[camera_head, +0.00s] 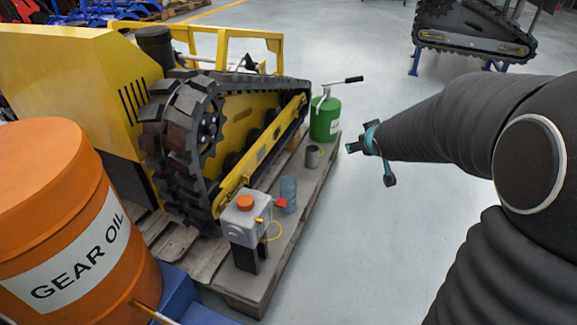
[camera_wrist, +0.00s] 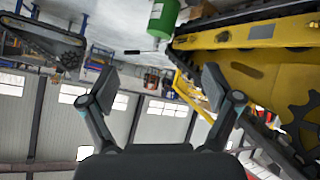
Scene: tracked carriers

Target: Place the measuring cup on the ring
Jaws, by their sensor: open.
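A translucent blue-grey cup (camera_head: 288,192), which looks like the measuring cup, stands upright on the wooden pallet beside the yellow track frame. A thin yellow loop (camera_head: 273,231) hangs at the grey container with an orange cap. My gripper (camera_head: 369,162) is open and empty, in the air to the right of the pallet, apart from the cup. In the wrist view my gripper (camera_wrist: 157,82) shows its two fingers spread; the cup is not visible there.
An orange gear oil drum (camera_head: 60,220) fills the left. The floor right of the pallet is clear.

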